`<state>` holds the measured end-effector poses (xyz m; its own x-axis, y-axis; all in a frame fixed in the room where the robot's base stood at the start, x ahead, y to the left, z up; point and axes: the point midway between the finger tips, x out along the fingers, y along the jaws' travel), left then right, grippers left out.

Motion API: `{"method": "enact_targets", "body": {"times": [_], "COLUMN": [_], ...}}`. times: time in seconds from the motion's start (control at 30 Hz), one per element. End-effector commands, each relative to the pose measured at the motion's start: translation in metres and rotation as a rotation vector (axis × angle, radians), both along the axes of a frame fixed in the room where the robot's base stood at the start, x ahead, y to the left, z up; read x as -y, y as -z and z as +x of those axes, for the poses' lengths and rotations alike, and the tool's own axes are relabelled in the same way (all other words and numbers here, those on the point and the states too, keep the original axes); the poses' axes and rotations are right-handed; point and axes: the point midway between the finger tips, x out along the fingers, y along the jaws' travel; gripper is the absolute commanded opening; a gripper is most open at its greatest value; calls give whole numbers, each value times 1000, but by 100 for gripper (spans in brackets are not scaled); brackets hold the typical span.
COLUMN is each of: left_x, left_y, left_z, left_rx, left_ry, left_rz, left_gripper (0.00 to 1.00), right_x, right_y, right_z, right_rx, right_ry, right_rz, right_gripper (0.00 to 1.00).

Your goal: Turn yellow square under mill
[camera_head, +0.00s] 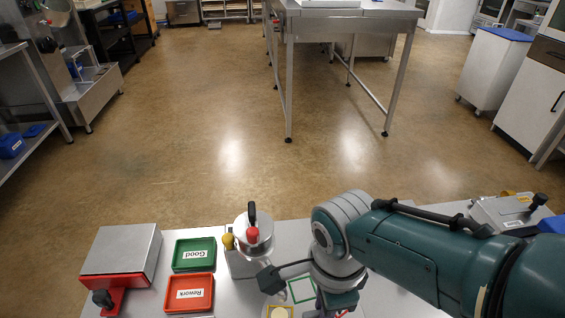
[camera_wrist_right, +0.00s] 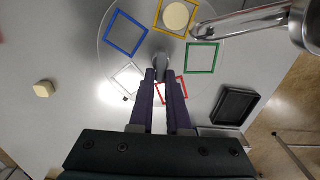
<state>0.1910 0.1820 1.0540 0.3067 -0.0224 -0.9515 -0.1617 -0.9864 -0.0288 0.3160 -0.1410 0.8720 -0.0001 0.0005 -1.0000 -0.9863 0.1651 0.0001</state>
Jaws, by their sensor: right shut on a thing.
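The round turntable plate (camera_wrist_right: 108,75) carries coloured square outlines: blue, yellow, green, red and white. The yellow square (camera_wrist_right: 157,14) is at the top of the right wrist view, with a cream disc (camera_wrist_right: 176,16) inside it. The metal mill spout (camera_wrist_right: 245,22) comes in from the upper right; its tip appears at the yellow square's right edge, between yellow and green. The mill (camera_head: 253,232) stands left of my right arm in the head view. My right gripper (camera_wrist_right: 161,78) is shut on the plate's central metal knob (camera_wrist_right: 161,62). My left gripper is not in view.
A green "Good" tray (camera_head: 194,241) and a red "Rework" tray (camera_head: 189,307) lie left of the mill. A red-based device (camera_head: 122,250) stands farther left. A black tray (camera_wrist_right: 235,107) and a cream block (camera_wrist_right: 43,88) flank the plate in the wrist view.

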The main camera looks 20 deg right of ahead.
Motion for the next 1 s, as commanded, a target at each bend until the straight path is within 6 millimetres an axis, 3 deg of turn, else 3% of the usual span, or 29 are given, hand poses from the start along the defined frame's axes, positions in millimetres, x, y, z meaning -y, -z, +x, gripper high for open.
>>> {"method": "enact_targets", "body": {"times": [0.5, 1.0], "left_x": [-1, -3], "left_y": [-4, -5], "left_z": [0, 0], "left_rx": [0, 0], "left_ry": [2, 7], "left_rz": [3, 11], "left_gripper": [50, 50], "right_x": [-2, -2], "right_y": [-1, -1], "right_z": [-3, -5], "right_rx": [-2, -2], "right_ry": [242, 355], "right_rz": [0, -1], "right_gripper": [0, 0]}}
